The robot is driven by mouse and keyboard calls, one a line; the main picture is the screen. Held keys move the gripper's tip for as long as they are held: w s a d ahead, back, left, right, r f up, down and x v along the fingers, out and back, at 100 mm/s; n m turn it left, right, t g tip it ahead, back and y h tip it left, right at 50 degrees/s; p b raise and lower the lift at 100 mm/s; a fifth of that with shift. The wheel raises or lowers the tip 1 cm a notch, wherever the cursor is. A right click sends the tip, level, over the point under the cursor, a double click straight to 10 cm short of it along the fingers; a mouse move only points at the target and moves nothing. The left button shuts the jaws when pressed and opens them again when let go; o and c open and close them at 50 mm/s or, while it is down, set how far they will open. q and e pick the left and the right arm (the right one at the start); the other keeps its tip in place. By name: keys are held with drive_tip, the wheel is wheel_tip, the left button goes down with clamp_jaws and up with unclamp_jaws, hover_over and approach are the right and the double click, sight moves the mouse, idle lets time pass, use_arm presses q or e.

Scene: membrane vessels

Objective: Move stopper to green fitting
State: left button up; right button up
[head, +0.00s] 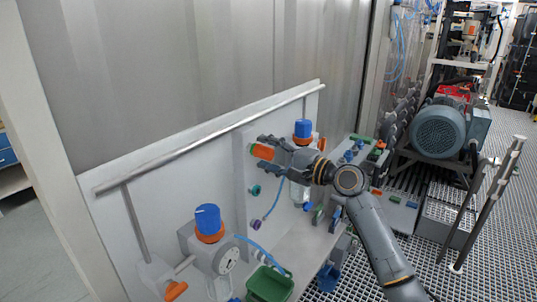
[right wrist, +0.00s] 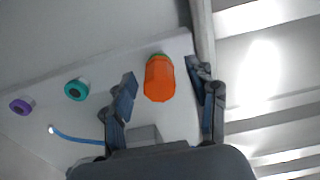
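The orange stopper (head: 264,152) is at the upper part of the white panel in the head view. In the right wrist view the stopper (right wrist: 159,80) lies between my fingers, with a gap on both sides. A green rim, apparently the green fitting (right wrist: 157,55), shows just behind it; it also shows at the stopper's panel-side end in the head view (head: 252,149). I cannot tell how far the stopper is seated. My right gripper (head: 270,147) is open around the stopper; its fingers also show in the right wrist view (right wrist: 170,90). My left gripper is not in view.
A teal fitting (head: 255,190) and a purple fitting (head: 256,224) sit below on the panel. A blue-capped vessel (head: 303,129) stands close behind my right gripper, another blue-capped unit (head: 208,222) at lower left. A metal rail (head: 220,131) runs along the panel. A green bin (head: 270,284) is below.

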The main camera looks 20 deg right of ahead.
drive_tip(key=shift+s+d+f, duration=0.1)
drive_tip(key=shift+s+d, duration=0.05)
drive_tip(key=shift+d, duration=0.05)
drive_tip(key=v, duration=1.1)
drive_tip(key=shift+s, duration=0.25)
drive_tip(key=shift+d, duration=0.15)
